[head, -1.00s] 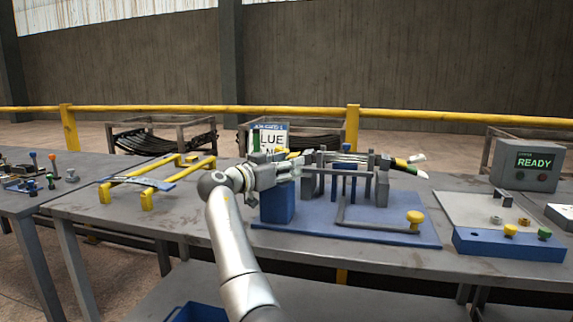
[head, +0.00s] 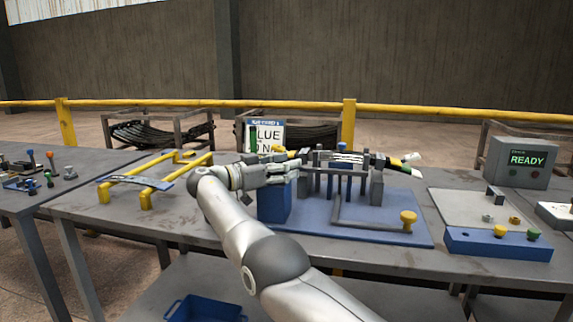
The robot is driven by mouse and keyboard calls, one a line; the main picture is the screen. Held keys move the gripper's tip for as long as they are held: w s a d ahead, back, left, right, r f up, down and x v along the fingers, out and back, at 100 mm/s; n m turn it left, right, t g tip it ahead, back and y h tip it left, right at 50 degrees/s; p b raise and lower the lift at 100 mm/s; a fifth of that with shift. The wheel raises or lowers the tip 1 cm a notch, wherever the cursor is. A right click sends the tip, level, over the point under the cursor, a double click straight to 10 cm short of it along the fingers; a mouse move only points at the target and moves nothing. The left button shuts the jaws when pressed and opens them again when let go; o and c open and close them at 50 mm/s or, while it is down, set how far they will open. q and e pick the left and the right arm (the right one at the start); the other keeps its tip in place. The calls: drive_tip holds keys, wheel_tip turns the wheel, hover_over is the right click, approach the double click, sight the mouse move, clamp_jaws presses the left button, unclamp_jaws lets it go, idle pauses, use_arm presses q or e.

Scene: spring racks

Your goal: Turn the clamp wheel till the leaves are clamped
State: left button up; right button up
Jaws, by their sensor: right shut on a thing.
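The clamping fixture stands on a blue base plate (head: 385,232) on the bench, with grey uprights (head: 376,187) and a blue block (head: 275,206) at its left end. The leaves (head: 345,159) lie as a stack across the top, between the uprights. My right gripper (head: 290,168) is above the blue block at the left end of the fixture. It is shut on what seems to be the clamp wheel, which its fingers mostly hide. I cannot tell whether the leaves are pressed tight. My left gripper is out of view.
A lever with a yellow knob (head: 408,217) lies at the front right of the plate. A box (head: 522,162) at the right reads READY. Yellow rails (head: 160,190) stand at the left. A blue-labelled sign (head: 265,134) is behind my gripper.

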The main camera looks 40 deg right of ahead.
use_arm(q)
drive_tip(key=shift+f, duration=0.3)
use_arm(e)
drive_tip(key=shift+w+a+f, duration=0.1)
drive_tip(key=shift+a, duration=0.15)
